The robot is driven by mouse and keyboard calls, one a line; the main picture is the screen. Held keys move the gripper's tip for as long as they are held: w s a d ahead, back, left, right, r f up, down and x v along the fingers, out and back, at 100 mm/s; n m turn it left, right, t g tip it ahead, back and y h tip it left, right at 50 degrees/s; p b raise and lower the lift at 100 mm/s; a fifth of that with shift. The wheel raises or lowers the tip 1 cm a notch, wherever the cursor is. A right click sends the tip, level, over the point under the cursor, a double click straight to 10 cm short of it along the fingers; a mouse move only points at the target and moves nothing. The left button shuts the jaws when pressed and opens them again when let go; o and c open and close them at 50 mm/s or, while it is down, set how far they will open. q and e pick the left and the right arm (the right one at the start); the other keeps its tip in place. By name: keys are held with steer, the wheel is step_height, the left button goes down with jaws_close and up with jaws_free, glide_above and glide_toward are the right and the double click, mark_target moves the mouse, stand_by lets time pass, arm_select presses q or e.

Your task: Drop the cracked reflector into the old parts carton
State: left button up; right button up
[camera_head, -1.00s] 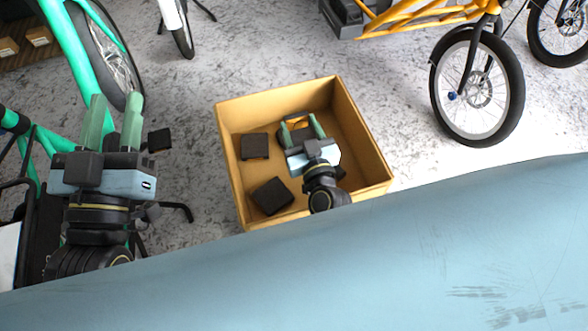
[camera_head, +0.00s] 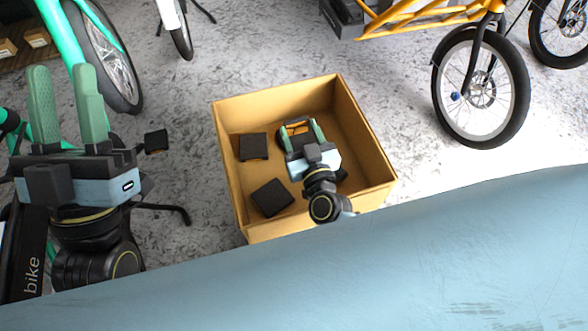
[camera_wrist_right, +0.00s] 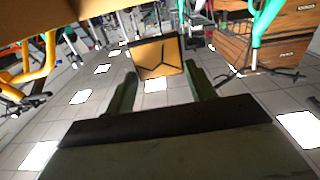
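The cracked reflector (camera_wrist_right: 158,58) is an orange plate with dark crack lines, between the fingertips of my right gripper (camera_wrist_right: 160,76) in the right wrist view. Both fingers appear to meet its sides. In the head view my right gripper (camera_head: 302,132) overlaps the inside of the old parts carton (camera_head: 365,140), an open cardboard box on the floor.
Dark blocks (camera_head: 253,147) lie in the carton, one (camera_head: 272,197) near its front. A teal bike (camera_head: 62,45) stands at the left and an orange cargo bike (camera_head: 480,85) at the right. A blue-grey surface (camera_head: 400,255) fills the foreground.

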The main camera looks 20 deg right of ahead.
steer(key=o, duration=0.5)
steer(key=shift+r, duration=0.1)
steer(key=shift+r+p, duration=1.2)
steer(key=shift+r, duration=0.25)
arm_select(q)
steer(key=w+f+g+y+p, duration=0.2)
steer(key=w+f+g+y, duration=0.15)
steer(key=f+g, duration=0.6)
steer(key=s+a+f+g+y+p, duration=0.1)
steer(key=s+a+f+g, duration=0.1)
steer(key=f, duration=0.3)
steer(key=s+a+f+g+y+p, duration=0.1)
steer(key=s+f+g, duration=0.1)
steer(key=f+g, duration=0.2)
steer(key=shift+s+a+f+n+g+p, duration=0.3)
steer(key=shift+a+f+g+p, duration=0.1)
steer(key=shift+f, duration=0.15)
arm_select(e)
step_height(320, 180, up, 7)
